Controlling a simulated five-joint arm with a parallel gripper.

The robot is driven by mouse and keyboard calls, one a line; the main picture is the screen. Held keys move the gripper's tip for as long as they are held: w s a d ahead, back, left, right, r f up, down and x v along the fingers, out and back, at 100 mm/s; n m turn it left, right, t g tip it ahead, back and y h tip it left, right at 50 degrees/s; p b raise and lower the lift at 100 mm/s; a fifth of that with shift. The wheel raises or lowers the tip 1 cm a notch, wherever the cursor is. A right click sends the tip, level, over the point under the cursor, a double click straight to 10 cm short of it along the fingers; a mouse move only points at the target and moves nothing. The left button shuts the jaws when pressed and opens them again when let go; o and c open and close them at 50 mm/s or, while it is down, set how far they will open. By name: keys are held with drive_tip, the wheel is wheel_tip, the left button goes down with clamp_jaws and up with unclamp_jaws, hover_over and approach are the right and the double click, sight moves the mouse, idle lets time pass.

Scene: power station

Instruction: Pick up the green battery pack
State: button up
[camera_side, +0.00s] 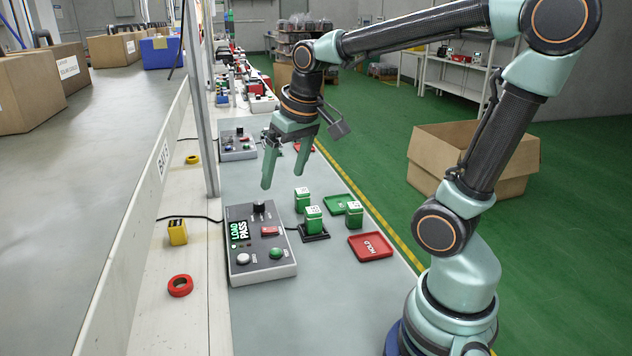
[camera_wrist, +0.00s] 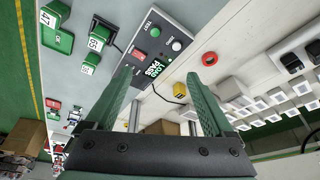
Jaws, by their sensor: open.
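Three green battery packs with white tops stand upright on the bench in the side view: one at the back (camera_side: 302,201), one in a black dock (camera_side: 313,221), and one at the right (camera_side: 354,215) by the green tray (camera_side: 335,204). The wrist view shows the back pack (camera_wrist: 89,64), the docked pack (camera_wrist: 98,38) and the third pack (camera_wrist: 54,13) at upper left. My gripper (camera_side: 284,180) is open and empty above the bench, behind and left of the packs. Its fingers (camera_wrist: 158,82) point toward the tester in the wrist view.
A grey tester (camera_side: 260,262) showing "LOAD PASS" sits left of the packs, with a cable to the dock. A red HOLD tray (camera_side: 371,246) lies to the right. A yellow block (camera_side: 177,232) and a red ring (camera_side: 180,286) are on the left ledge. A pole (camera_side: 205,120) stands left of my gripper.

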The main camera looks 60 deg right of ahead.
drive_tip(key=w+d+f+m+g, duration=0.1)
drive_tip(key=w+d+f+m, duration=0.1)
drive_tip(key=d, duration=0.3)
drive_tip(key=w+d+f+m+g, duration=0.2)
drive_tip(key=d, duration=0.3)
drive_tip(key=m, duration=0.2)
hover_over(313, 210)
wheel_tip(313, 210, down, 6)
drive_tip(key=shift+g+y, duration=0.4)
wheel_tip(313, 210, down, 12)
drive_tip(key=shift+s+r, duration=0.15)
drive_tip(key=shift+r, duration=0.05)
clamp_jaws()
